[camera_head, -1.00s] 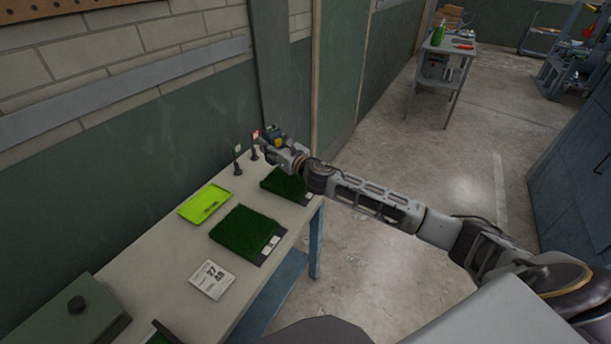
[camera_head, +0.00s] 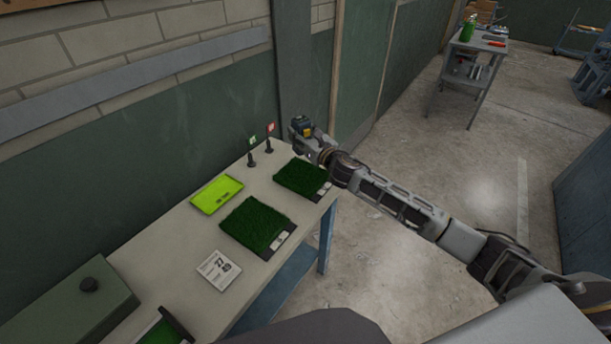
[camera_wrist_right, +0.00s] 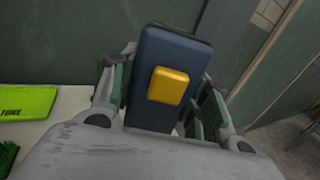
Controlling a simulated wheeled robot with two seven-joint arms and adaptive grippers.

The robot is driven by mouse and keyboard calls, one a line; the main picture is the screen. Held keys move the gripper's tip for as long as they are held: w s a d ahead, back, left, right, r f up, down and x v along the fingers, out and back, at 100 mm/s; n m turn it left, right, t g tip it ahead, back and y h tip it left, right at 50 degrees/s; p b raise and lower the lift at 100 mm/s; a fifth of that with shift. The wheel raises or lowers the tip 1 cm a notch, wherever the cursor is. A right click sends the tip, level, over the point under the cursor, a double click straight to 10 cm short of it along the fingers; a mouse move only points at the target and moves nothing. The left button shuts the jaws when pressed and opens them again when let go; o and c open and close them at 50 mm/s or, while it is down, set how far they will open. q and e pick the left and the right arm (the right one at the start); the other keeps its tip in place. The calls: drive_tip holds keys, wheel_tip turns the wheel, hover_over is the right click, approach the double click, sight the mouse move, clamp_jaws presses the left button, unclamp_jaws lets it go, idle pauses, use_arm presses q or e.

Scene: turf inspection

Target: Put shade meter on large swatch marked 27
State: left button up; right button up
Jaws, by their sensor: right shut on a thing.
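My right gripper (camera_head: 304,134) is shut on a dark blue block with a yellow button, which looks like the shade meter (camera_head: 301,124). In the right wrist view the shade meter (camera_wrist_right: 172,78) stands up between the fingers (camera_wrist_right: 160,100). It is held in the air above the far end of the table. Two large dark green turf swatches lie on the table, a nearer one (camera_head: 255,222) and a farther one (camera_head: 301,178). Their small edge labels are too small to read. A white card (camera_head: 218,269) carries a printed 27. My left gripper is out of view.
The table (camera_head: 165,262) also holds a lime-green tray (camera_head: 216,194), two small flags on stands (camera_head: 251,152) (camera_head: 269,138), a green box (camera_head: 75,310) and another green piece (camera_head: 163,332) at the front edge. A wall stands behind. A second workbench (camera_head: 476,60) is farther off.

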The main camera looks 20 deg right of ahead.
wheel_tip(320, 180, down, 5)
drive_tip(key=shift+r+b, duration=0.1)
drive_tip(key=shift+b, duration=0.45)
drive_tip(key=shift+f, duration=0.6)
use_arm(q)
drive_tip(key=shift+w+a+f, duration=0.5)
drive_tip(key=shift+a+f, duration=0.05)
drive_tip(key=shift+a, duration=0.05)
use_arm(e)
drive_tip(key=shift+f, duration=0.1)
